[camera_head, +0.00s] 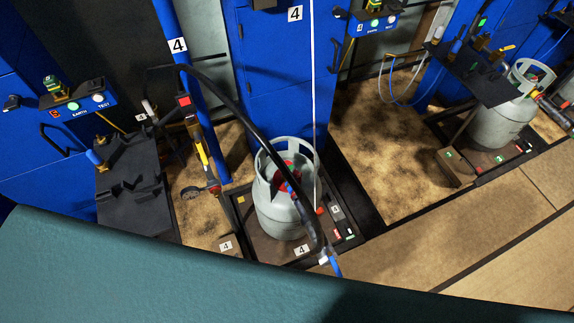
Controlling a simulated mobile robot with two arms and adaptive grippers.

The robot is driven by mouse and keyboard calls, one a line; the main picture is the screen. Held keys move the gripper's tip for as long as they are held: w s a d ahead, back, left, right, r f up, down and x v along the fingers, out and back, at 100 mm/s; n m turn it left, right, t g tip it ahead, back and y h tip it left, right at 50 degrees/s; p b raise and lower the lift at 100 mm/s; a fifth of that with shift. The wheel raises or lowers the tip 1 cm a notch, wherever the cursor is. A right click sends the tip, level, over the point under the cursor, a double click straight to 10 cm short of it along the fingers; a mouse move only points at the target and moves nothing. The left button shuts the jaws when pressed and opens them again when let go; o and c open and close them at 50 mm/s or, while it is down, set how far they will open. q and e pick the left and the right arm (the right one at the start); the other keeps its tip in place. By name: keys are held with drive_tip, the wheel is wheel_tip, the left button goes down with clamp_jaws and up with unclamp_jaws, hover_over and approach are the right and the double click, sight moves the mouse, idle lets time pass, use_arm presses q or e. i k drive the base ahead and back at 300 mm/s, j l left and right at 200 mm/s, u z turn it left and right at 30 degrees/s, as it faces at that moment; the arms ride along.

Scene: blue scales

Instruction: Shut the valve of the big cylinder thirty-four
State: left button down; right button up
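A big light-grey gas cylinder (281,213) stands upright on a dark scale platform (255,240) in the middle of the head view. A red valve part (287,170) shows inside its collar, partly hidden by a black hose (250,125) passing across it. I cannot tell whether the valve is open or shut. The plates near this cylinder read "4"; I see no "34". A second grey cylinder (497,124) stands on another platform at the right. Neither of my grippers is in view.
Blue scale columns (275,75) stand behind the cylinder. A black bracket (130,185) with fittings is at the left, and a similar one (470,70) is at upper right. A small box (455,167) sits by the right platform. Tan floor (480,230) is clear at lower right.

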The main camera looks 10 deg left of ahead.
sight(291, 165)
drive_tip(key=i+l+u, duration=0.2)
drive_tip(key=l, duration=0.2)
drive_tip(key=i+l+u, duration=0.2)
drive_tip(key=l, duration=0.2)
drive_tip(key=l+u, duration=0.2)
drive_tip(key=l, duration=0.2)
